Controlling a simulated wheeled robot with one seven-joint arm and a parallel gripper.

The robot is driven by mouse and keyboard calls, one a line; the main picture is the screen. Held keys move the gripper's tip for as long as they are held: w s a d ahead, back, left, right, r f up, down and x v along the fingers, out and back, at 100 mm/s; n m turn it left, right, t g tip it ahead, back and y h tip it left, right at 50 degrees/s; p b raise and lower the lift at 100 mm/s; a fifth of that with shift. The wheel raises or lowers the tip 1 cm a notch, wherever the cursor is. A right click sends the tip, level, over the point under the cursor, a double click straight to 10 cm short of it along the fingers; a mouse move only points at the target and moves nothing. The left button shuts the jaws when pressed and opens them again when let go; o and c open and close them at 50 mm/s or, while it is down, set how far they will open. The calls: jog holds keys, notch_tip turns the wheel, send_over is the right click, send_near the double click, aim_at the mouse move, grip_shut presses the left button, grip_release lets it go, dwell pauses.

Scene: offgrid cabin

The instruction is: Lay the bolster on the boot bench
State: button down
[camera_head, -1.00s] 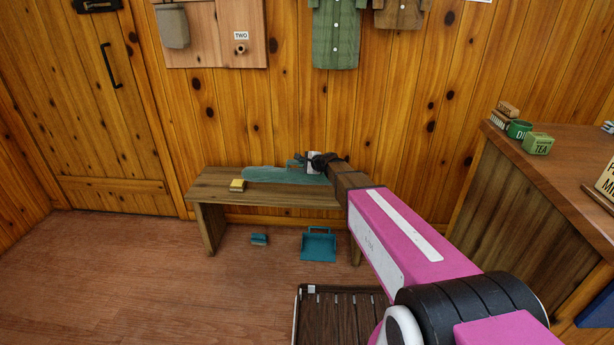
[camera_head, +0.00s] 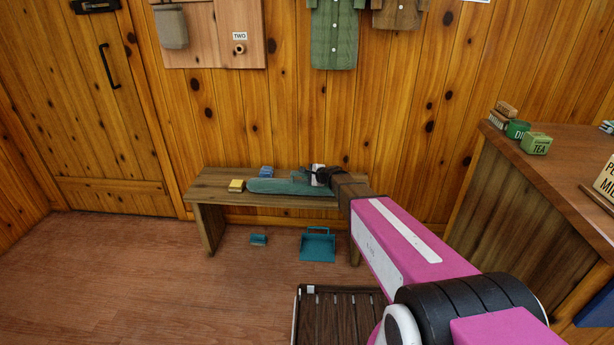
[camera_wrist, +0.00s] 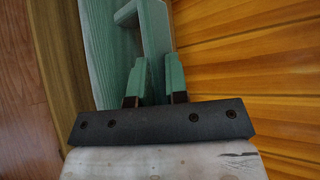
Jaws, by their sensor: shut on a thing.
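The bolster (camera_head: 285,187) is a long teal roll lying lengthwise along the boot bench (camera_head: 215,185), a brown wooden bench against the wall. In the head view it is at the bench top, but I cannot tell whether it touches the wood. My gripper (camera_head: 310,177) is at its right part, shut on a teal handle-like piece of it. In the wrist view, the bolster (camera_wrist: 105,50) runs along the left of my gripper (camera_wrist: 156,82), whose two fingers pinch the upright teal piece. My arm hides the bench's right end.
A yellow block (camera_head: 236,186) sits left of the bolster and a blue item (camera_head: 266,171) behind it on the bench. A teal dustpan (camera_head: 318,245) and a small teal item (camera_head: 259,239) are on the floor. A slatted rack (camera_head: 335,315) lies in front; a counter (camera_head: 540,185) stands right.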

jog(key=c, duration=1.1)
grip_release()
jog(key=shift+r, duration=0.1)
jog(key=v, duration=1.2)
jog(key=s+d+f+n+g+h, duration=0.1)
jog(key=s+d+n+g+h, duration=0.2)
jog(key=s, duration=0.6)
jog(key=s+d+f+n+g+h, duration=0.1)
jog(key=s+d+n+g+h, duration=0.2)
jog(key=s+d+n, duration=0.3)
jog(key=s+d+f+n+g+h, duration=0.2)
jog(key=s+d, duration=0.4)
jog(key=s, duration=0.5)
jog(key=shift+s+d+n+g+h, duration=0.15)
jog(key=shift+n+g+h, duration=0.1)
jog(key=shift+n+h, duration=0.35)
jog(key=shift+s+d+n+g+h, duration=0.15)
jog(key=shift+n+g+h, duration=0.2)
jog(key=shift+n, duration=0.35)
jog(key=shift+a, duration=0.15)
